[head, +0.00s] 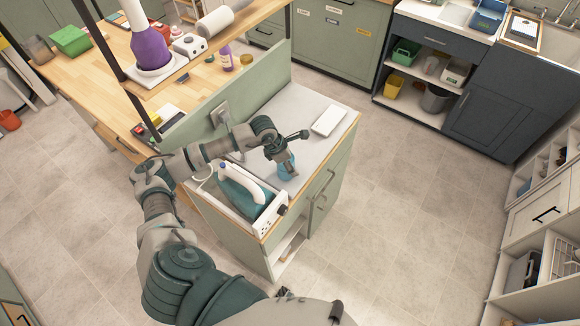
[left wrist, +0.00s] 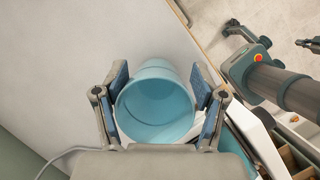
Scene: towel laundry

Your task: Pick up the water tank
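The water tank is a light blue, open-topped cup (head: 287,168) standing on the grey top of the green cabinet, beside the iron. In the left wrist view the tank (left wrist: 157,103) lies between the two fingers, and I look into its round mouth. My left gripper (head: 280,158) points down over the tank from above. It is open, with one finger on each side (left wrist: 158,85) very close to the tank wall; I cannot tell whether they touch it. The white and teal iron (head: 245,188) rests in its holder just left of the tank. I do not make out my right gripper.
A white flat item (head: 328,120) lies farther back on the cabinet top (head: 300,105). A green back panel (head: 235,100) rises behind, separating a wooden table (head: 85,75) with bottles and boxes. The floor (head: 400,200) to the right is clear.

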